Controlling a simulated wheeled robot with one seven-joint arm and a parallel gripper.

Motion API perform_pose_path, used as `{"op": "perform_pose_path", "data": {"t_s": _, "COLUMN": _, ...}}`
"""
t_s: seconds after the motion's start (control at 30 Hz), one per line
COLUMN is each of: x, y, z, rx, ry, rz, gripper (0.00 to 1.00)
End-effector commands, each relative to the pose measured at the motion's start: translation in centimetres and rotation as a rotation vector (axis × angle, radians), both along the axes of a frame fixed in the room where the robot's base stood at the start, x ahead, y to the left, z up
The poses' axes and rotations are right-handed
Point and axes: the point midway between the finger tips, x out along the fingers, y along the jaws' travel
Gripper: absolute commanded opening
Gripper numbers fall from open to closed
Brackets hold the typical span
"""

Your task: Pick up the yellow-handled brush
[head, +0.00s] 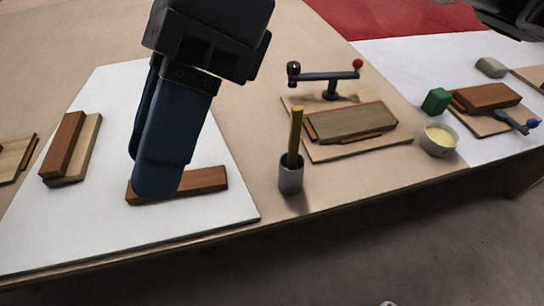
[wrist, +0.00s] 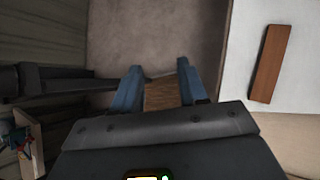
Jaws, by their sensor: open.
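The yellow-handled brush (head: 295,133) stands nearly upright in a small grey cup (head: 291,178) near the table's front edge in the head view. Its lower end is hidden inside the cup. I cannot make out the brush in the wrist view. My gripper (head: 157,182), with blue fingers, is to the left of the cup, apart from it, in front of a reddish-brown board (head: 207,180). In the wrist view my gripper (wrist: 157,76) shows its two fingers apart, with no brush between them.
Stacked boards (head: 70,147) lie left on a white sheet (head: 225,207). Right of the cup are a wooden block (head: 350,122), a crank with a red knob (head: 330,77), a bowl (head: 439,140) and a green block (head: 436,101). Bare table lies behind the cup.

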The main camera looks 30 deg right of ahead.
Motion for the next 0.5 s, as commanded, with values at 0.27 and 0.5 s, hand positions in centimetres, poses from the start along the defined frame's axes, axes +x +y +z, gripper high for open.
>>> {"op": "perform_pose_path", "data": {"t_s": 0.27, "x": 4.8, "y": -10.9, "z": -4.9, "rx": -0.481, "ry": -0.163, "rz": -0.102, "gripper": 0.43}}
{"op": "perform_pose_path", "data": {"t_s": 0.5, "x": 6.3, "y": -16.5, "z": -5.4, "rx": -0.684, "ry": -0.213, "rz": -0.148, "gripper": 0.43}}
